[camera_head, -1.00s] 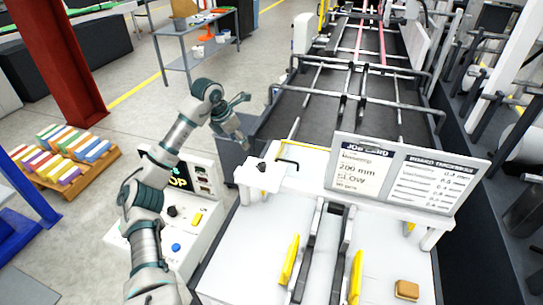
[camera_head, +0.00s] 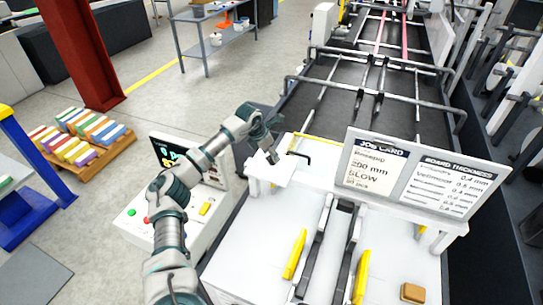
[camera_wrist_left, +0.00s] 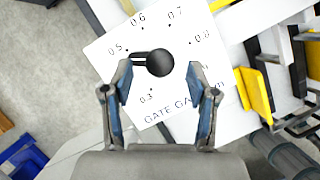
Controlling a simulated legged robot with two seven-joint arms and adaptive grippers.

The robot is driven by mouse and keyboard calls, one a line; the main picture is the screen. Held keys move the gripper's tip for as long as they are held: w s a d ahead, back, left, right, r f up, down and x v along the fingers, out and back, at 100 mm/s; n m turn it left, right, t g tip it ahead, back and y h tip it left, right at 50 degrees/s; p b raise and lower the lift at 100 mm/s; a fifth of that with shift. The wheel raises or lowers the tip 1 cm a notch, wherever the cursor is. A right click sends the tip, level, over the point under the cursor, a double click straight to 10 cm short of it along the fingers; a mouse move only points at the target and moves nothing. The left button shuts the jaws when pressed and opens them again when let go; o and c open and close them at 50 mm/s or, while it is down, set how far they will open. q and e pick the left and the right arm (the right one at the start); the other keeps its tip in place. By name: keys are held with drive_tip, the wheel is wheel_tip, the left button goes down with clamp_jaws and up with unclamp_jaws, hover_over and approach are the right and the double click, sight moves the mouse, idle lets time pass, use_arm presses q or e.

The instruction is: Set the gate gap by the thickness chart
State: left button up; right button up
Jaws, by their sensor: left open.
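The gate gap dial plate (camera_wrist_left: 178,90) is white, with marks including 0.3, 0.5, 0.6, 0.7 and 0.8. Its round black knob (camera_wrist_left: 160,62) has a pointer toward the left, close to the 0.5 mark. A 0.4 mark is not visible. My left gripper (camera_head: 271,140) is open above the dial at the machine's corner. In the left wrist view its fingers stand on either side of the knob, apart from it. The board thickness chart (camera_head: 442,188) and the job card (camera_head: 375,172), reading 200 mm and SLOW, stand on the machine. My right gripper is not in view.
A control panel (camera_head: 190,205) with a lit screen and buttons stands left of the machine. A black hex key (camera_head: 300,155) lies beside the dial. Yellow-handled guides (camera_head: 295,254) and a tan block (camera_head: 413,293) are on the white bed.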

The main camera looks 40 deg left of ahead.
use_arm(q)
drive_tip(key=shift+x, duration=0.8)
drive_tip(key=shift+a+f, duration=0.1)
drive_tip(key=shift+f, duration=0.1)
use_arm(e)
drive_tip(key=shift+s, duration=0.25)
use_arm(q)
drive_tip(key=c, duration=0.9)
clamp_jaws()
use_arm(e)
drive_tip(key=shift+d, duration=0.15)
use_arm(q)
drive_tip(key=shift+r+m, duration=0.15)
drive_tip(key=shift+m, duration=0.15)
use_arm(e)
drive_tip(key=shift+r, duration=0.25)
